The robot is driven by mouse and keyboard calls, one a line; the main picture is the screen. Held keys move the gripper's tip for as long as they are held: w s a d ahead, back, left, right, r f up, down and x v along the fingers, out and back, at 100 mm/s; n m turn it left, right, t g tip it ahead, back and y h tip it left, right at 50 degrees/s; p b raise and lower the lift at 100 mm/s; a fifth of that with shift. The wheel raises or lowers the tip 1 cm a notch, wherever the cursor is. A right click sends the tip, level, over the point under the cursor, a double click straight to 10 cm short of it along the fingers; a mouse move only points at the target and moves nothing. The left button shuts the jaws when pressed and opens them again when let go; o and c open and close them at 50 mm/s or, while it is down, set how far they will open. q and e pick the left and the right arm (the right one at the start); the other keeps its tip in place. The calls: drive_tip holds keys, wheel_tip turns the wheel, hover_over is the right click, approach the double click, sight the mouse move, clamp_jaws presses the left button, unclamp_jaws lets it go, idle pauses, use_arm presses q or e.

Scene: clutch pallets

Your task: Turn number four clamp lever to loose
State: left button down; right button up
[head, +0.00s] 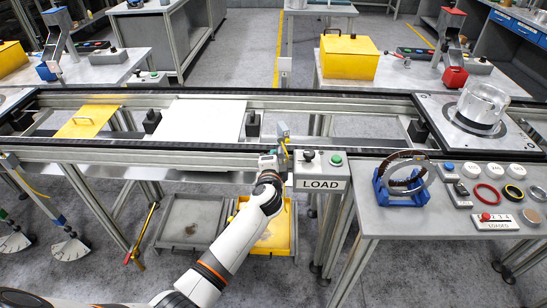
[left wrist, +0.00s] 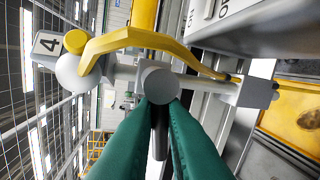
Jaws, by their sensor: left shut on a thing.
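The number four clamp (left wrist: 160,82) fills the upper half of the left wrist view. It has a yellow curved arm (left wrist: 130,38), a grey ball end and a grey round-ended lever. A plate marked 4 (left wrist: 47,44) is beside it at the left. My left gripper (left wrist: 160,112) has its green fingers shut on the grey lever, whose stem shows between them. In the head view, my left gripper (head: 276,160) is at the front rail, just left of the LOAD box (head: 321,172); the clamp (head: 283,132) is small and partly hidden there. My right gripper is not in view.
The conveyor rail (head: 130,152) runs across in front of me, with a white plate (head: 201,120) on it. A side table (head: 400,220) at right holds a blue stand with rings. Yellow and grey trays (head: 190,222) lie below the rail.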

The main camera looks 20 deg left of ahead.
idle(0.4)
use_arm(q)
drive_tip(key=c, duration=1.5)
unclamp_jaws()
drive_tip(key=v, duration=1.2)
drive_tip(key=shift+b, duration=0.4)
drive_tip(key=shift+d, duration=0.1)
